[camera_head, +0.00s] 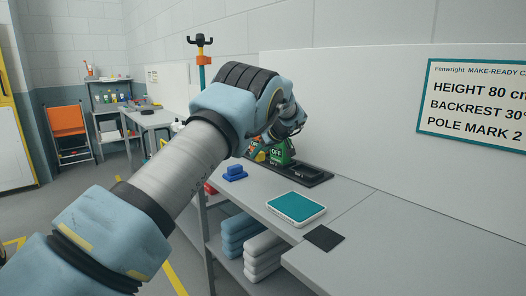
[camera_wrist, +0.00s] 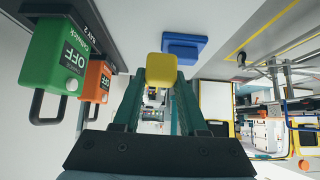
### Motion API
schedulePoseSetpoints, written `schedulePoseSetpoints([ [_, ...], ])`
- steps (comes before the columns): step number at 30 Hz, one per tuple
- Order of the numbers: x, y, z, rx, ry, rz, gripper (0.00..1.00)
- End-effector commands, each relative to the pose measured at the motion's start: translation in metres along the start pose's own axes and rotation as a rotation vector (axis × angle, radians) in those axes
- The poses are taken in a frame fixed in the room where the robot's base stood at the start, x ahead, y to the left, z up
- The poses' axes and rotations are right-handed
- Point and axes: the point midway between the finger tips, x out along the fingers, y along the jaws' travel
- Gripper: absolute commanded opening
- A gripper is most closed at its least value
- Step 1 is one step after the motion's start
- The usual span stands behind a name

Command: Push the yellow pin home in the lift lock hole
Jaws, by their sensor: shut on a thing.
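My gripper (camera_wrist: 160,85) shows in the wrist view with its two teal fingers closed on the yellow pin (camera_wrist: 162,67). Only the pin's blocky yellow end shows clearly; its shaft is hidden. The pin is held clear of the green and orange boxes. In the head view my arm reaches over the far end of the bench, and its wrist hides most of the gripper. I cannot make out the lift lock hole in either view.
A green box marked OFF (camera_wrist: 62,62) and an orange box (camera_wrist: 96,79) with dark handles stand close at the left. A blue block (camera_wrist: 185,45) lies beyond the pin. On the bench are a dark tray (camera_head: 318,178), a teal-topped pad (camera_head: 296,207) and a black square (camera_head: 323,238).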

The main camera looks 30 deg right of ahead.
Motion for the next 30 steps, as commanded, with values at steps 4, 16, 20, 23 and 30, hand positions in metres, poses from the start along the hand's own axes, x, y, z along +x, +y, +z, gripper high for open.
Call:
schedulePoseSetpoints([
  [4, 0.004, -0.017, 0.004, 0.004, 0.000, 0.001, 0.00],
  [16, 0.037, -0.131, 0.034, 0.033, -0.001, 0.025, 0.00],
  [20, 0.054, -0.189, 0.049, 0.048, -0.001, 0.036, 0.00],
  [23, 0.067, -0.231, 0.059, 0.056, 0.000, 0.044, 0.00],
  [30, 0.095, -0.326, 0.081, 0.071, -0.002, 0.063, 0.00],
])
